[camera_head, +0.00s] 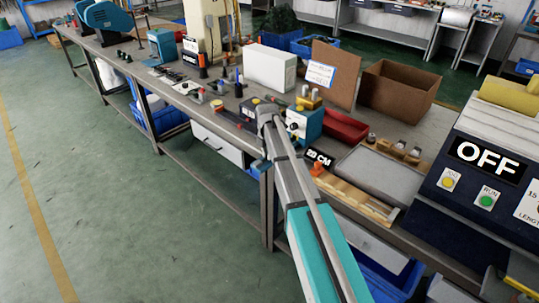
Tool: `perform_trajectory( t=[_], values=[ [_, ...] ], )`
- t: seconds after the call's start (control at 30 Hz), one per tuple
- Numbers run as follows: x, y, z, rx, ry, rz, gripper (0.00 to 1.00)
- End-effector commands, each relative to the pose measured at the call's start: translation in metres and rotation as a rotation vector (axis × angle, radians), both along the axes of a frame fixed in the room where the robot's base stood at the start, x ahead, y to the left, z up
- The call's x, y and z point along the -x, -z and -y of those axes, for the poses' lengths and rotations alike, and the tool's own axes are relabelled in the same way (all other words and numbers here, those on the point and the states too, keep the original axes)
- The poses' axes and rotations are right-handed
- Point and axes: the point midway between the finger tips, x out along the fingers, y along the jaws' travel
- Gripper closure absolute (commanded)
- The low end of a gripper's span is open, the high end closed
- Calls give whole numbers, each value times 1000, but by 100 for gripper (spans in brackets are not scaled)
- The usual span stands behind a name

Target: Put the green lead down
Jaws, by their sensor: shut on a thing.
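I cannot make out the green lead anywhere in the head view. My arm reaches from the bottom middle up over the bench, and its far end is by the front edge near a small blue device. My gripper's fingers do not show, so what they hold is hidden. A wooden board (352,198) lies along the bench's front edge, with a black "20 CM" sign (319,158) and a small orange piece (317,170) at its left end.
A machine with an "OFF" display (487,159) stands at right. A grey tray (380,175), red bin (345,127), open cardboard box (398,91), white box (270,68) and blue device (305,124) crowd the bench (425,142). The green floor at left is clear.

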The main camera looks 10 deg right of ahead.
Motion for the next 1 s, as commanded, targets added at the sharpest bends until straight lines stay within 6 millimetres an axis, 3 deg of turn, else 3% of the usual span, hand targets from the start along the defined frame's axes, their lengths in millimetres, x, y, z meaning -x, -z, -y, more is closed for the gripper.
perform_trajectory(
  t=[0.03, 0.2, 0.67, 1.0],
  values=[
    [0, 1, 0, 0, 0, 0, 76],
    [0, 0, 0, 0, 0, 0, 47],
    [0, -2, 0, 0, 0, 0, 47],
    [0, -20, 0, 0, 0, 0, 47]
  ],
)
